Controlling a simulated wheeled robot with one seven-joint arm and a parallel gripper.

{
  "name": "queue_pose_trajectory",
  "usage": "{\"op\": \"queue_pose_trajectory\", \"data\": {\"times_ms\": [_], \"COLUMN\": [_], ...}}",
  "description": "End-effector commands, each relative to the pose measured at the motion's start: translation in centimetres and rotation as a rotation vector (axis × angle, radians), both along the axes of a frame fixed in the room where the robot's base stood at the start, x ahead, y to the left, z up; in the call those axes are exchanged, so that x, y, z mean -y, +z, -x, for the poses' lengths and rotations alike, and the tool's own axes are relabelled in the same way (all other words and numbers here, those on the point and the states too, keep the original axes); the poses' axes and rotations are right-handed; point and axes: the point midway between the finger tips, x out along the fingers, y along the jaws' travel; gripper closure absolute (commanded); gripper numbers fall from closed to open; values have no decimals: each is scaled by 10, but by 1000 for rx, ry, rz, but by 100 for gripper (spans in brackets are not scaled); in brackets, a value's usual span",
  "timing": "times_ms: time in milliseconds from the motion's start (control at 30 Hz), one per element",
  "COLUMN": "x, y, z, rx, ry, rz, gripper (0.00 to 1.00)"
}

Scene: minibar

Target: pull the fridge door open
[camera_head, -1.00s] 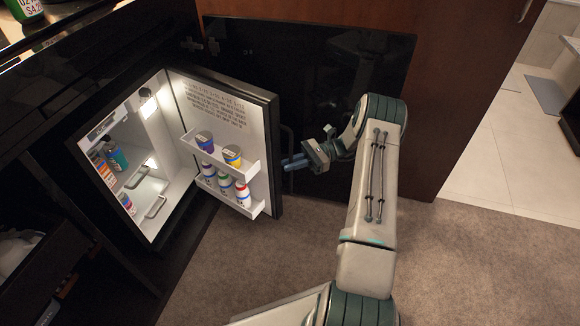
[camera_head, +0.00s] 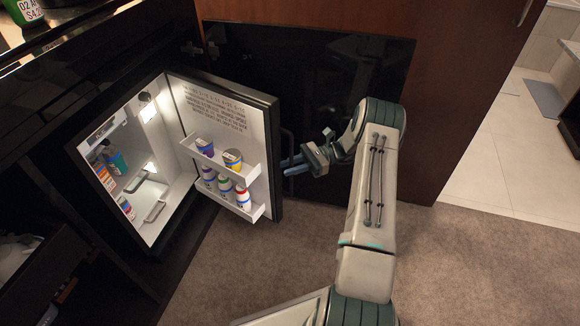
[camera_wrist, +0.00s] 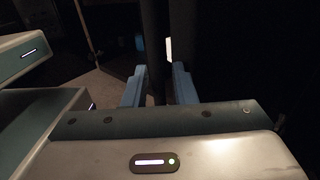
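The fridge (camera_head: 84,176) stands at the left in the head view, with its lit inside showing. Its door (camera_head: 218,104) is swung wide open, its inner side facing left. A dark upright handle (camera_head: 287,146) is on the outer side of the door, near its free edge. My gripper (camera_head: 291,165) is at this handle, with its blue fingers reaching toward the door. In the wrist view, the fingers of my gripper (camera_wrist: 158,88) are apart. A dark upright bar, seemingly the handle (camera_wrist: 153,40), is between them, with a narrow gap at the right finger.
Door shelves (camera_head: 222,178) hold several small cups and bottles. Bottles (camera_head: 115,160) also stand inside the fridge. A glossy black panel (camera_head: 335,90) and a brown wood panel (camera_head: 450,110) are behind the door and my arm. Carpet (camera_head: 480,265) is clear at the lower right.

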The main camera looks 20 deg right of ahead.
Motion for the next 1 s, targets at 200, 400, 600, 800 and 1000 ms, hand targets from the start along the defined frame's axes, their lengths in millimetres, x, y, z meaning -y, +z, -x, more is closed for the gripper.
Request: {"op": "queue_pose_trajectory", "data": {"times_ms": [200, 400, 600, 800, 1000], "x": [0, -1, 37, 69, 82], "y": [10, 51, 74, 96, 108], "z": [0, -1, 29, 55, 69], "rx": [0, 5, 2, 1, 0], "ry": [-1, 0, -5, -7, 4], "rz": [2, 0, 0, 0, -1], "gripper": [73, 73, 72, 73, 73]}}
